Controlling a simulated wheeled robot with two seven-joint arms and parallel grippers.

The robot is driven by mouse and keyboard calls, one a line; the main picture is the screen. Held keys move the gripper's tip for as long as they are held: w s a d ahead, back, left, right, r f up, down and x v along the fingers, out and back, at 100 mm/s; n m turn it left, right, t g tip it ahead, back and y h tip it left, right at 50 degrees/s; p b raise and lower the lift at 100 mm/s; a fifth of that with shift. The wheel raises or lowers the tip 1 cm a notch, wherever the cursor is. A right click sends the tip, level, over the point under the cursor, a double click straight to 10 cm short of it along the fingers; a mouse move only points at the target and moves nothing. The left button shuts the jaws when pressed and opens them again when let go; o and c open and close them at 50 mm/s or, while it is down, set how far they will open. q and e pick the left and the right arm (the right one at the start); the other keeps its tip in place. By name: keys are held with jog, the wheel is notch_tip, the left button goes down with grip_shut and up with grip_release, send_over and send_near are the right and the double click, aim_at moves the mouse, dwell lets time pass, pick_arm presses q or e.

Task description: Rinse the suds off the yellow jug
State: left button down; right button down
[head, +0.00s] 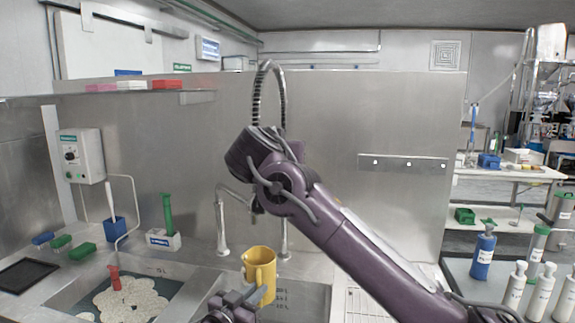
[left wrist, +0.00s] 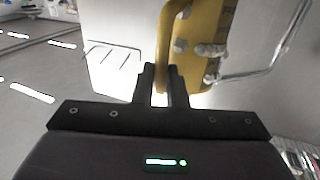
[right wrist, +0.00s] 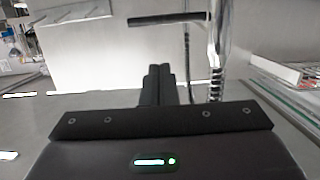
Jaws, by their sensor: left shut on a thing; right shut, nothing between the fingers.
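The yellow jug (head: 260,268) is over the right sink basin (head: 312,294). My left gripper (head: 240,302) is shut on its handle; the left wrist view shows the fingers (left wrist: 161,85) at the handle of the jug (left wrist: 202,25). Pale suds blobs (left wrist: 212,49) cling to the jug's side there. The tap's spring hose (head: 270,85) rises behind my right arm, which hides my right gripper in the head view. In the right wrist view my right gripper (right wrist: 158,82) is shut and empty, below and apart from a dark lever (right wrist: 168,18) on a metal pipe (right wrist: 214,50). No running water is seen.
The left basin holds pale foam (head: 130,300) and a red-handled tool (head: 115,278). A green brush (head: 167,210) stands in a white holder behind it. Sponges (head: 62,242) lie at the far left. Bottles (head: 515,290) stand at the right.

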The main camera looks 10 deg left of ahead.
jog(key=w+f, duration=0.4)
jog(key=w, duration=0.1)
jog(key=shift+d, duration=0.1)
dwell(0.3)
jog(key=shift+d+f+m+y, duration=0.15)
jog(key=shift+f+m+y, duration=0.15)
jog(key=shift+f+m, duration=0.4)
